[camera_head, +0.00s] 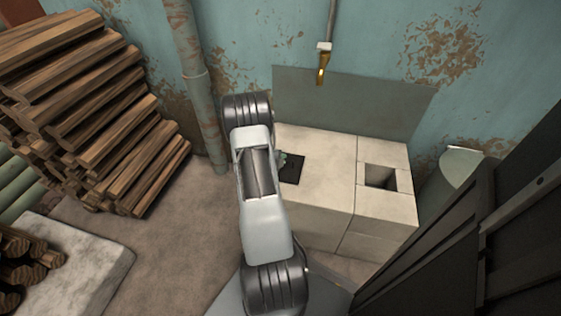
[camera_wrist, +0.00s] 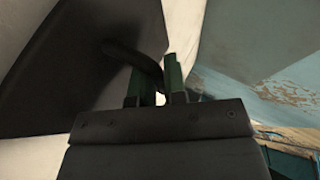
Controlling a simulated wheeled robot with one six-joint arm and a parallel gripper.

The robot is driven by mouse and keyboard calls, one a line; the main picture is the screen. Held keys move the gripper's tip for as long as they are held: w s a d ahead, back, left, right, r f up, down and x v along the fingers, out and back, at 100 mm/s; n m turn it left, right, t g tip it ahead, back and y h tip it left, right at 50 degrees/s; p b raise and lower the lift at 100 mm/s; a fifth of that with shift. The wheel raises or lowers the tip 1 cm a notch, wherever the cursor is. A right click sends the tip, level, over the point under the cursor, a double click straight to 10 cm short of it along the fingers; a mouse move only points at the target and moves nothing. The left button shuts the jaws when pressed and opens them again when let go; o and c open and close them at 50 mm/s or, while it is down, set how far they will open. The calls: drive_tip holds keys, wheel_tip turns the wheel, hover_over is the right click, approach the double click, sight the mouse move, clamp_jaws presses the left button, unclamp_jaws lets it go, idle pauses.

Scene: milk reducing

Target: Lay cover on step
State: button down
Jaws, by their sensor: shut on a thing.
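The cover is a dark, flat square plate (camera_head: 292,168) seen over the pale block stove in the head view, partly behind my arm. In the wrist view the cover (camera_wrist: 60,75) fills the upper left, with a dark curved handle (camera_wrist: 140,60) rising from it. My gripper (camera_wrist: 160,78) has green fingers and is shut on this handle. In the head view only a bit of my gripper (camera_head: 282,159) shows beside my arm. I cannot tell whether the cover touches the stove top. A low pale slab (camera_head: 95,262) at lower left may be the step.
The pale stove (camera_head: 325,155) has an open square hole (camera_head: 380,178) at right. A metal sheet (camera_head: 350,105) stands behind it. A pipe (camera_head: 195,80) and stacked logs (camera_head: 75,90) are at left. More logs (camera_head: 25,255) lie on the slab. Floor (camera_head: 170,235) between is clear.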

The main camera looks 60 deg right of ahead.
drive_tip(key=c, duration=1.2)
unclamp_jaws()
drive_tip(key=shift+o, duration=0.2)
